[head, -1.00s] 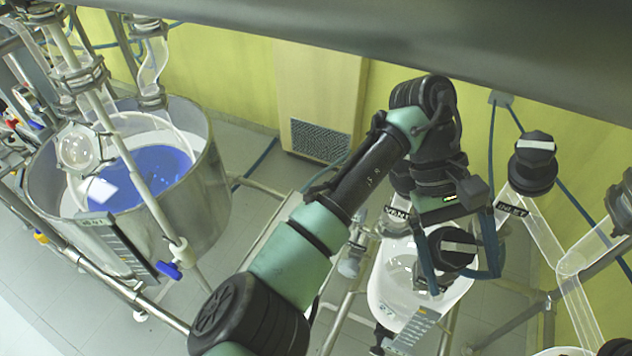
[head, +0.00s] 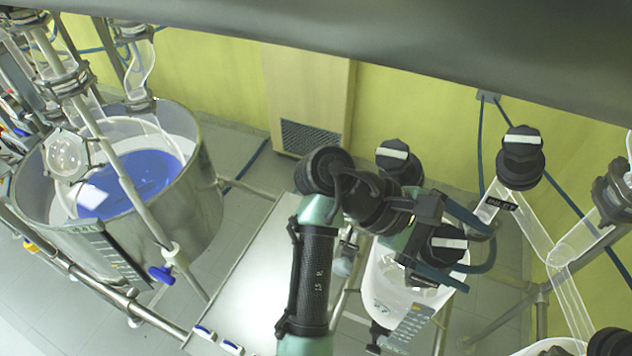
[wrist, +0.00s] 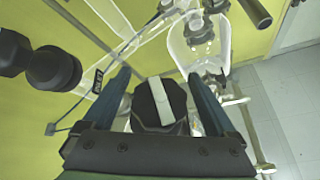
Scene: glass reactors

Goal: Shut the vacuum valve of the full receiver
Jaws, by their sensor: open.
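A white, rounded receiver (head: 385,290) stands right of centre in the head view, with a grey scale plate at its front. Black valve knobs with white bars sit above it. One knob (head: 447,244) is at my gripper (head: 462,248); its own label is not readable. In the wrist view this knob (wrist: 160,104) lies between the two blue fingers of my gripper (wrist: 163,92), which is open around it with gaps on both sides. Its white bar is slightly tilted from upright there. Whether the fingers reach fully past the knob is unclear.
Another barred knob (head: 396,158) is behind my wrist. A third knob (head: 520,155) stands to the right beside a labelled glass tube. A steel vessel with blue liquid (head: 185,215) is at the left. Metal frame tubes surround the receiver.

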